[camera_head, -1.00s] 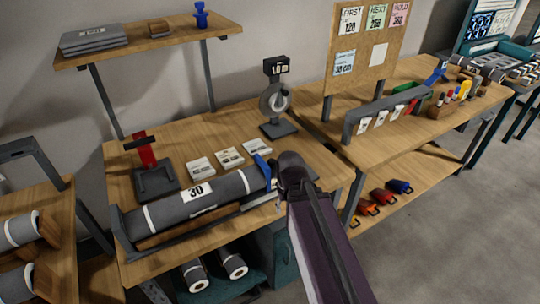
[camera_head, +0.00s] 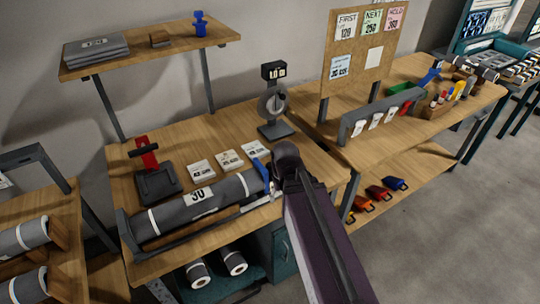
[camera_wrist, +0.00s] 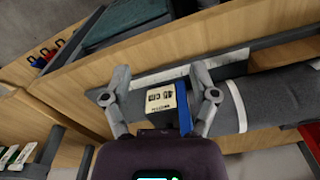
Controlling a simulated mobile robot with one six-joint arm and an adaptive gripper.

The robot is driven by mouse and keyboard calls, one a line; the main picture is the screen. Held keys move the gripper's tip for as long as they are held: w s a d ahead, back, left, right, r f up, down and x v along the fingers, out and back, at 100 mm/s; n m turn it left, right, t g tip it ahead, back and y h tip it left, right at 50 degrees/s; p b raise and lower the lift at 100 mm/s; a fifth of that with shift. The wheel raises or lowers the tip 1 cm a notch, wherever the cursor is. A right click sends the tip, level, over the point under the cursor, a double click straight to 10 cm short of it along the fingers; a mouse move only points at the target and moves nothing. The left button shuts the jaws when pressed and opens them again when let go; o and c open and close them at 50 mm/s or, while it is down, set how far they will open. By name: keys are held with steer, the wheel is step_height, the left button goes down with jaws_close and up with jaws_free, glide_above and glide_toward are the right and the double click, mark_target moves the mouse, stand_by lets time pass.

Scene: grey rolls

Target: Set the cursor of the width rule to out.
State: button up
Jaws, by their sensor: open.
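The cursor with a cream printed face (camera_wrist: 161,100) and a blue side plate (camera_wrist: 185,102) shows in the wrist view between my gripper's fingers. My gripper (camera_wrist: 160,76) is open, with one finger on each side of the cursor; I cannot tell whether either touches it. A pale rule strip (camera_wrist: 180,76) runs along the bench front, beside a grey roll (camera_wrist: 275,100). In the head view the roll labelled 30 (camera_head: 215,193) lies in its cradle, with a blue plate (camera_head: 261,169) near its right end. My arm hides part of that end. The cursor's setting is not readable.
A red-handled tool (camera_head: 149,155) and several small cards (camera_head: 228,159) lie behind the roll. A gauge stand (camera_head: 275,105) stands further back. A second bench (camera_head: 365,150) with a sign board (camera_head: 362,50) is at right.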

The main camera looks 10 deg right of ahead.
step_height(320, 180, up, 9)
steer(key=w+p, duration=0.2)
steer(key=p, duration=0.6)
step_height(320, 180, up, 5)
steer(key=m+p, duration=0.5)
steer(key=m, duration=1.4)
glide_above(270, 164)
steer(key=shift+r, duration=0.2)
steer(key=shift+f, duration=0.1)
step_height(270, 164, down, 14)
steer(key=b, duration=1.4)
steer(key=shift+r, duration=0.2)
